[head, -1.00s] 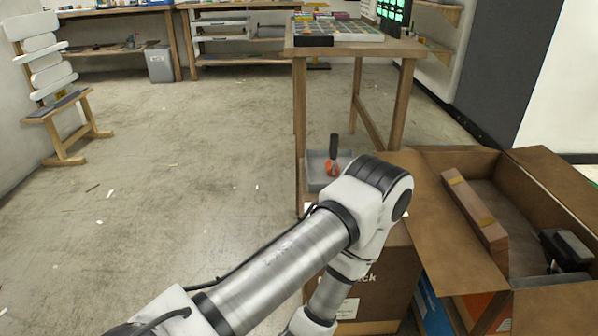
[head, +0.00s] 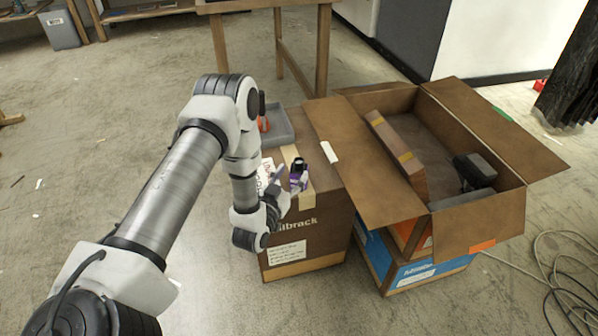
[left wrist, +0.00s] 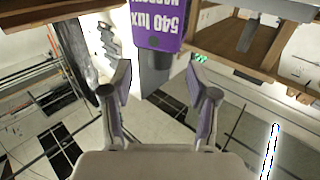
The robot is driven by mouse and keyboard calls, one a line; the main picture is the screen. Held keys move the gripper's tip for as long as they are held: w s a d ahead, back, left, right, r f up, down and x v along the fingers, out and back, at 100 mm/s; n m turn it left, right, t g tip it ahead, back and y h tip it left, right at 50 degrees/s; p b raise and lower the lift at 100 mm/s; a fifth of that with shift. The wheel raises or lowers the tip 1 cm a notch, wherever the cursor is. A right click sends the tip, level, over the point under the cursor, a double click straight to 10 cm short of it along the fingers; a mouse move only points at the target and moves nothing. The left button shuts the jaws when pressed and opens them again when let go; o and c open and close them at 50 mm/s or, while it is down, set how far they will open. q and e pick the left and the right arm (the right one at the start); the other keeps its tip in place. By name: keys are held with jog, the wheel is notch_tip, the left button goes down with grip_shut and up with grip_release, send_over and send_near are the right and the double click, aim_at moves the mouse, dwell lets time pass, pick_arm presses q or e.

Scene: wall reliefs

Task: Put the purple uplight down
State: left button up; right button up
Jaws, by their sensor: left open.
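The purple uplight (head: 300,183) has a dark top and stands on top of a closed brown cardboard box (head: 319,232). In the left wrist view the uplight (left wrist: 158,28) shows large, with a white "540 lux" label upside down and a dark end. My left gripper (head: 284,186) is at the uplight's left side in the head view. In the left wrist view its two fingers (left wrist: 160,88) are spread apart, with the uplight beyond and between their tips. The gap shows no grip on it. My right gripper is in neither view.
A grey tray (head: 278,127) with an orange-red item sits behind the uplight. An open carton (head: 472,216) with raised flaps, holding a brown bar and a dark device, stands close on the right. A wooden table (head: 322,45) is behind. Cables (head: 566,270) lie on the floor at right.

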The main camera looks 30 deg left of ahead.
aim_at(297, 167)
pick_arm(q)
jog(key=w, duration=0.1)
jog(key=w+b, duration=0.1)
jog(key=w, duration=0.3)
jog(key=shift+a+f, duration=0.2)
jog(key=shift+a, duration=0.2)
grip_shut()
jog(key=shift+r, duration=0.15)
